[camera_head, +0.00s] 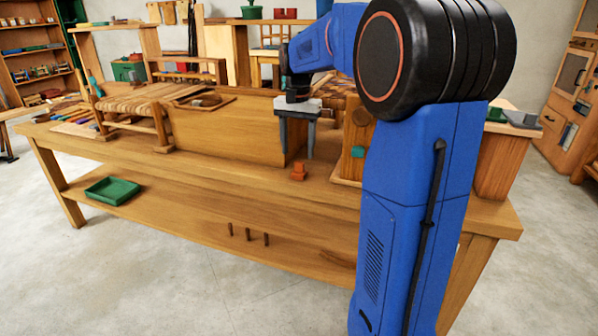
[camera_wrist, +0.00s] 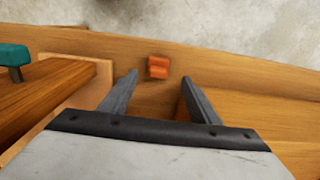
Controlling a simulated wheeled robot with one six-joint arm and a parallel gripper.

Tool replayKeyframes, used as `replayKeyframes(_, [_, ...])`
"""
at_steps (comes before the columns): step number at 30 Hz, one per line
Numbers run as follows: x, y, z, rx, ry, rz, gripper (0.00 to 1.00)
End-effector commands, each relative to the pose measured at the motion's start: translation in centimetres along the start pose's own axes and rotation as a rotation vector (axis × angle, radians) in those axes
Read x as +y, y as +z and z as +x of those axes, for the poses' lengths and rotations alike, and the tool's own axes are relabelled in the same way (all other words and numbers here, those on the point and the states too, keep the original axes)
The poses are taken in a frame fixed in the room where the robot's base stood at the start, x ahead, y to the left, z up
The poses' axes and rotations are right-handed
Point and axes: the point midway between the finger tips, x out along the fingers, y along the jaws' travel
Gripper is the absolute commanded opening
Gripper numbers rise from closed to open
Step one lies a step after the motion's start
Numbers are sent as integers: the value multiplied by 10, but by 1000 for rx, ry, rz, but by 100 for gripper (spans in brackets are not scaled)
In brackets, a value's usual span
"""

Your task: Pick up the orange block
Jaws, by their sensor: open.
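My gripper (camera_head: 297,155) is open and empty, pointing down above the bench. In the wrist view the orange block (camera_wrist: 158,67) shows beyond the fingertips, between the lines of the two fingers of my gripper (camera_wrist: 157,75). The fingers do not touch it. Nothing hides the block in either view.
A wooden panel (camera_head: 225,134) stands behind the block. A wooden piece with a teal knob (camera_head: 357,152) stands to the right, and the teal knob (camera_wrist: 14,55) shows at the wrist view's left. A green tray (camera_head: 113,191) lies on the lower shelf. Bare bench lies left of the block.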

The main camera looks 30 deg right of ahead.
Motion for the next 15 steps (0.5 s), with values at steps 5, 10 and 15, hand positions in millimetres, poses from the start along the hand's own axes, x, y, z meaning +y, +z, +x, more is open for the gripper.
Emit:
replayKeyframes(5, [0, 0, 10, 0, 0, 0, 56])
replayKeyframes(10, [2, -1, 27, -2, 1, 0, 56])
replayKeyframes(15, [4, -3, 50, -1, 1, 0, 56])
